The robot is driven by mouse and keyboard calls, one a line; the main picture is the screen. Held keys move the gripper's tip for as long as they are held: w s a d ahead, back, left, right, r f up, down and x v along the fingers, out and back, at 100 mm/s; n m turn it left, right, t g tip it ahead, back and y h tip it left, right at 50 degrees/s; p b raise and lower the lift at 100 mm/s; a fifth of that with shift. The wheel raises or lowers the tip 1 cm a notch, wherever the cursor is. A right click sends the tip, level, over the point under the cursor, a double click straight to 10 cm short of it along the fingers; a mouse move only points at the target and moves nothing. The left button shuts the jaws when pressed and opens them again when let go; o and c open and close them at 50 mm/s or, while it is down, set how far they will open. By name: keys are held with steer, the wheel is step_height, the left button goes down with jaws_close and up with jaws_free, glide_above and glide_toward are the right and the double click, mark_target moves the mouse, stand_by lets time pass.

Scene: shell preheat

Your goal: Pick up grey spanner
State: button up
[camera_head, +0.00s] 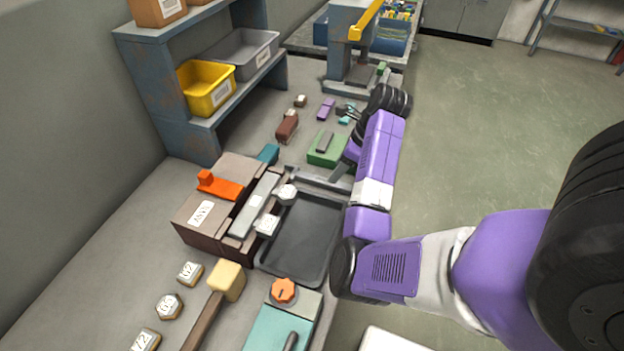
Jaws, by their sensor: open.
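I cannot pick out a grey spanner with certainty. A small grey bar (325,142) lies on a green block (322,158) on the bench, left of my forearm. It is too small to tell if it is a spanner. My purple arm reaches from the lower right up along the bench's right edge. My arm hides part of the bench there.
A dark tray (310,218) lies left of my arm, beside a brown vise-like block (205,232) with an orange handle. A mallet (226,282) and labelled pieces lie nearer. Shelves with a yellow bin (207,100) stand at left; a press (346,45) stands beyond. Open floor lies right.

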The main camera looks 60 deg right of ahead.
mark_target(316, 181)
steer(key=x, duration=0.6)
steer(key=shift+w+f+p, duration=0.15)
steer(key=shift+f+p, duration=0.15)
steer(key=shift+f, duration=0.1)
steer(key=shift+c, duration=0.2)
jaws_close()
steer(key=shift+r, duration=0.1)
stand_by(0.8)
